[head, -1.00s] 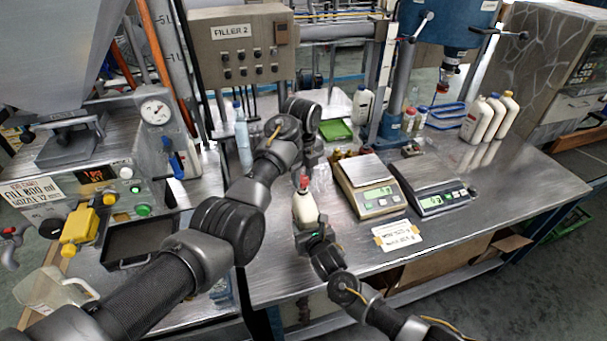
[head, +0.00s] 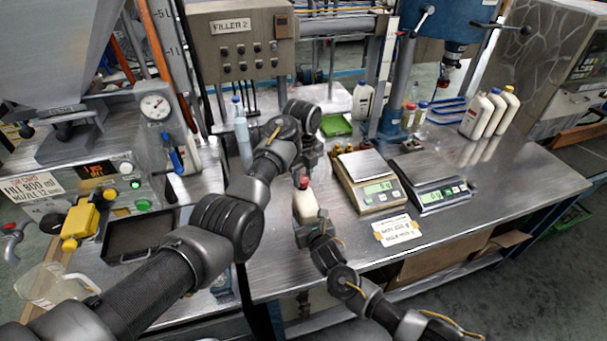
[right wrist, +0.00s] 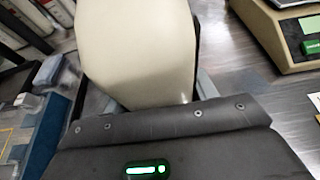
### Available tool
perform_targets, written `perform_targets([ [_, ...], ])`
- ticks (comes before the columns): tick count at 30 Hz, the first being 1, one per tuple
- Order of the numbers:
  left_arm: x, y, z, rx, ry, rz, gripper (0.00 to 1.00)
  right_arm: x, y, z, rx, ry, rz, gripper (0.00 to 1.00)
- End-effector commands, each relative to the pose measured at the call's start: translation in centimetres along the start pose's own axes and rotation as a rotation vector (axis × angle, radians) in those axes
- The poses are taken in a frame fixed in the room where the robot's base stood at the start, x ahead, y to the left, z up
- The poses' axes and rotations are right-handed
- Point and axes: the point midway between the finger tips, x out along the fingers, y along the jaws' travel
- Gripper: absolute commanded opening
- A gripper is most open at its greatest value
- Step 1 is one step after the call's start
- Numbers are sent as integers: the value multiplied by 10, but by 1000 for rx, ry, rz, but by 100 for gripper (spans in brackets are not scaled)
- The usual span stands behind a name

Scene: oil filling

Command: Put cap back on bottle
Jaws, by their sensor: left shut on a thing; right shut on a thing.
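A cream-white bottle (head: 306,207) stands roughly upright near the front of the steel bench. My right gripper (head: 310,228) is shut on its lower body; the bottle's pale side also fills the upper middle of the right wrist view (right wrist: 138,50). The red cap (head: 304,183) shows at the bottle's top. My left gripper (head: 306,172) reaches down from above and is shut on the cap. Its fingers partly hide the cap, and I cannot tell whether the cap is seated on the neck or just above it. The neck is out of the right wrist view.
Two scales (head: 378,196) (head: 430,207) stand right of the bottle, with a paper label (head: 397,230) in front. Several white bottles (head: 490,115) stand at the back right. The filler's control box (head: 240,47) rises behind my left arm.

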Motion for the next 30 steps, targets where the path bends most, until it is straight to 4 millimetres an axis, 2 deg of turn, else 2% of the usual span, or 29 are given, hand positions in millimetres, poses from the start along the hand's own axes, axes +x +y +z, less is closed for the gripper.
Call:
perform_targets([
  [26,11,0,0,1,0,1,11,0,-1,-2,-2,4,-2,16],
  [27,12,0,0,1,0,0,11,0,-1,-2,-2,4,-2,0],
  [30,11,0,1,41,0,1,11,0,-1,-2,-2,4,-2,0],
])
